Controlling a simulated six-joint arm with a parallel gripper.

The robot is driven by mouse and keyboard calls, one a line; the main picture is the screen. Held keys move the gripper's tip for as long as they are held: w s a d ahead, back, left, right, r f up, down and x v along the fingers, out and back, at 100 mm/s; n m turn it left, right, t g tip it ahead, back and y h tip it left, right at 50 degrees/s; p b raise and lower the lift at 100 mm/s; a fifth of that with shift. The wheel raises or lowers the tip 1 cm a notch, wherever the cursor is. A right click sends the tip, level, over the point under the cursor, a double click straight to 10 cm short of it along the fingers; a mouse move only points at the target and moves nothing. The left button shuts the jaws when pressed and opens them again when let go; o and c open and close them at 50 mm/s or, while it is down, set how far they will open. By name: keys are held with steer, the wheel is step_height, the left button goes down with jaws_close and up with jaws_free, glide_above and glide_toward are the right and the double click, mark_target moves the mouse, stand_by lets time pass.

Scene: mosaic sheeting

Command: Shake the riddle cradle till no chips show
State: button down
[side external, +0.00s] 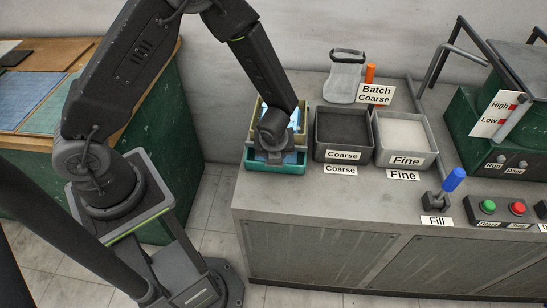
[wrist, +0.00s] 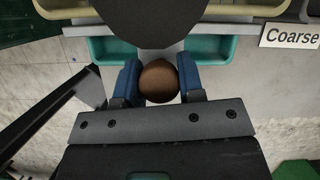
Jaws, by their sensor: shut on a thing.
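The riddle cradle (side external: 256,119), a pale yellow-green frame, sits over a teal tray (side external: 252,162) at the left end of the grey bench. Its rim (wrist: 235,10) and the teal tray (wrist: 210,48) also show in the wrist view. My gripper (side external: 276,154) is at the cradle's near side. In the wrist view its blue fingers (wrist: 160,78) are shut on a round brown knob (wrist: 158,86), seemingly the cradle's handle. My arm hides most of the cradle's inside; a pale blue-white patch shows there. I cannot tell whether chips show.
A dark-filled Coarse bin (side external: 342,128) and a white-filled Fine bin (side external: 404,134) stand close to the right of the cradle. A blue-knobbed lever (side external: 452,181) and buttons (side external: 487,206) are farther right. The bench's front left is clear.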

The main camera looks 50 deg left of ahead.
mark_target(274, 165)
steer(key=shift+w+a, duration=2)
steer(key=shift+w, duration=0.1)
steer(key=shift+s+d, duration=3.3)
steer(key=shift+d, duration=0.05)
steer(key=shift+w+a, duration=3.35)
